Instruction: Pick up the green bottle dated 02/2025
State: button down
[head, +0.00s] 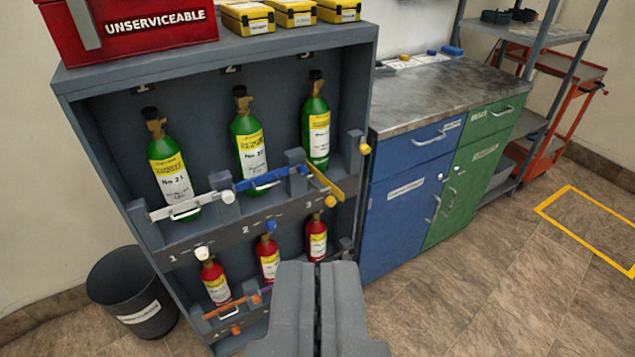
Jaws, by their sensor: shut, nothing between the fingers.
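Three green bottles stand upright on the upper shelf of a grey rack (226,73): the left one (168,160), the middle one (249,140) and the right one (316,125). Each has a black top and a yellow and white label. The dates are too small to read. A white bar (180,207) crosses the left bottle and a blue bar (262,180) the middle one. A yellow bar (326,183) near the right bottle sticks out at an angle. My gripper (317,265) is shut and empty, in front of the rack, below and apart from the green bottles.
Several red bottles (269,262) stand on the lower shelf behind bars. A red UNSERVICEABLE box (140,28) and yellow cases (247,18) sit on top. A dark bin (130,295) stands left, a blue and green cabinet (405,200) right. Floor at right is clear.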

aim_at(315, 110)
jog(key=u, duration=0.35)
jog(key=i, duration=1.45)
